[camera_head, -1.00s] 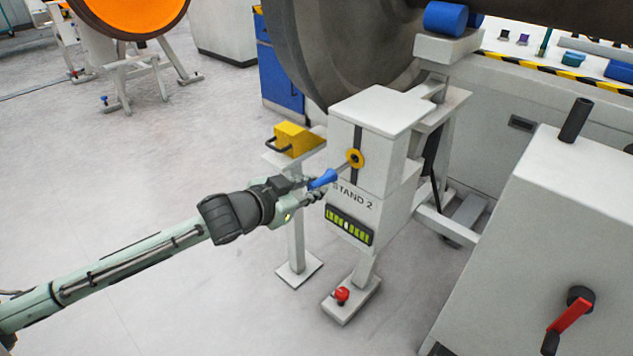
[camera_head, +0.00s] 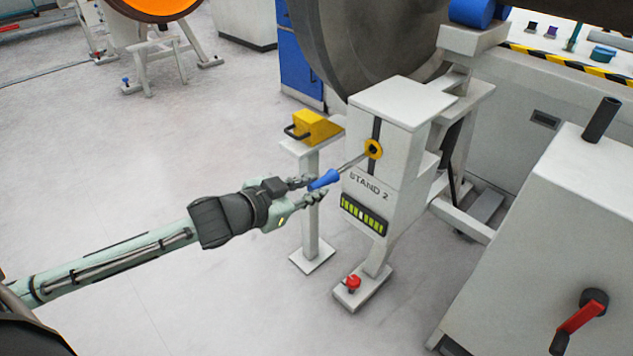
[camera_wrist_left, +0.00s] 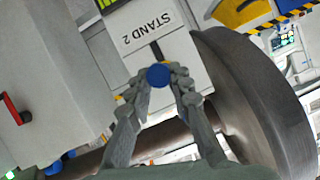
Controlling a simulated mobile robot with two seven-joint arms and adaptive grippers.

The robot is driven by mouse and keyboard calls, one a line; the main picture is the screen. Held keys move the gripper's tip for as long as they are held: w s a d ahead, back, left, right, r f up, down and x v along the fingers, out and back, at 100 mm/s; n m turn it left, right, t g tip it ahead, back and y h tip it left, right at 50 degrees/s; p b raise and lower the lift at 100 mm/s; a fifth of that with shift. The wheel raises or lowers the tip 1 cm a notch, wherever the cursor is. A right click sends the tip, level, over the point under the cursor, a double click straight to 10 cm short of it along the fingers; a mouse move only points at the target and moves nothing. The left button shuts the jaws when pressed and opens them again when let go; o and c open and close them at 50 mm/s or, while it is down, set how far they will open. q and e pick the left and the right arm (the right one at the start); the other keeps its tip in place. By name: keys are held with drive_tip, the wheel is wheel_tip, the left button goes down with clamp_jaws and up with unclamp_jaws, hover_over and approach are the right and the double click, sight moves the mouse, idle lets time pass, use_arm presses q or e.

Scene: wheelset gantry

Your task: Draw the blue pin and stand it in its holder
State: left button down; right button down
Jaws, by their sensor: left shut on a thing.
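The blue pin (camera_head: 324,180) has a blue handle and a thin metal shaft. The shaft slants up to the yellow ring (camera_head: 373,149) on the face of the grey Stand 2 box (camera_head: 405,105). Its tip reaches the ring; I cannot tell whether any of it is still inside. My left gripper (camera_head: 318,188) is shut on the blue handle, clear of the stand's face. In the left wrist view the handle's round blue end (camera_wrist_left: 158,75) shows between the fingers. I cannot tell which thing is the pin's holder. My right gripper is not in view.
A yellow block (camera_head: 317,127) with a black loop tops a post left of the stand. A large dark wheel (camera_head: 350,45) stands behind. A grey cabinet (camera_head: 545,215) with a dark tube (camera_head: 602,120) and a red-handled crank (camera_head: 582,316) is at right. Floor at left is open.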

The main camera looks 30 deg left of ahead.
use_arm(q)
drive_tip(key=shift+s+a+r+p, duration=0.1)
drive_tip(key=shift+s+a+p, duration=0.25)
drive_tip(key=shift+s, duration=0.55)
drive_tip(key=shift+s+a+p, duration=0.25)
drive_tip(key=shift+s+a, duration=0.05)
drive_tip(key=shift+s, duration=0.6)
